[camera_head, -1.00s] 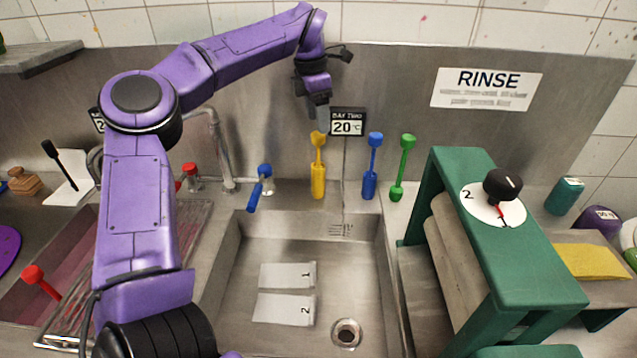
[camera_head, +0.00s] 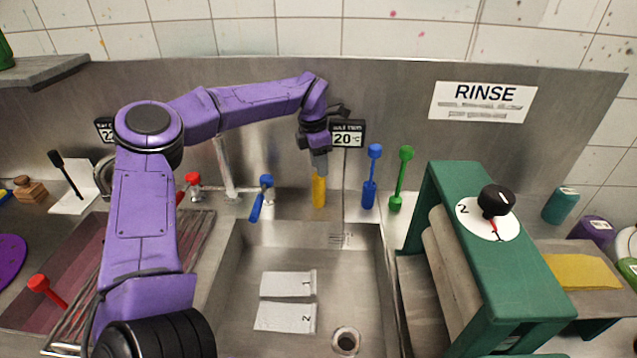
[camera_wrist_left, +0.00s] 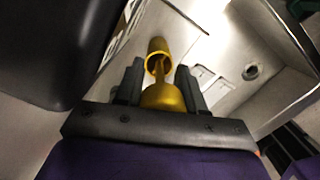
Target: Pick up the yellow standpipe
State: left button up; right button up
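The yellow standpipe (camera_head: 319,190) stands upright on the ledge behind the sink, in the middle of the head view. My left gripper (camera_head: 320,163) is over its upper part and hides its top. In the left wrist view the yellow knob (camera_wrist_left: 163,97) sits between the two fingers of my left gripper (camera_wrist_left: 160,80), with the thin stem and wider yellow base beyond. The fingers look spread on both sides of it; whether either touches it is hard to tell. My right gripper is not in view.
A blue standpipe (camera_head: 370,180) and a green one (camera_head: 402,180) stand close to the right. A blue-handled tap (camera_head: 262,195) is to the left. The 20 °C sign (camera_head: 347,134) is just behind my gripper. A green wringer frame (camera_head: 510,260) stands at the right.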

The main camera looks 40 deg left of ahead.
pick_arm(q)
grip_shut()
jog(key=shift+r, duration=0.1)
